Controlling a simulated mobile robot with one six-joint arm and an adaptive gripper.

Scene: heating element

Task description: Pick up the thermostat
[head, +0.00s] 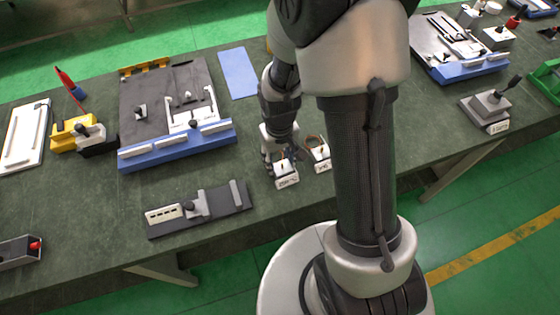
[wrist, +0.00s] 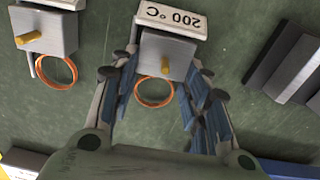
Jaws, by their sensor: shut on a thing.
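A thermostat (wrist: 168,52), a small grey box with an orange wire loop, a brass-coloured pin and a white "200 °C" label, sits between my fingers in the wrist view. In the head view this thermostat (head: 287,181) is at the table's middle, partly covered by my gripper (head: 279,160). My gripper (wrist: 163,75) is shut on it, with a blue-padded finger on each side. It appears to be at or close to the tabletop; I cannot tell if it is lifted. A second, similar thermostat (head: 318,157) stands just right of it, and in the wrist view it is at upper left (wrist: 47,30).
A dark plate with grey blocks (head: 167,219) lies left and in front of my gripper. A fixture on a blue base (head: 150,158) and a blue sheet (head: 238,72) lie behind. A grey block (head: 485,106) stands at right.

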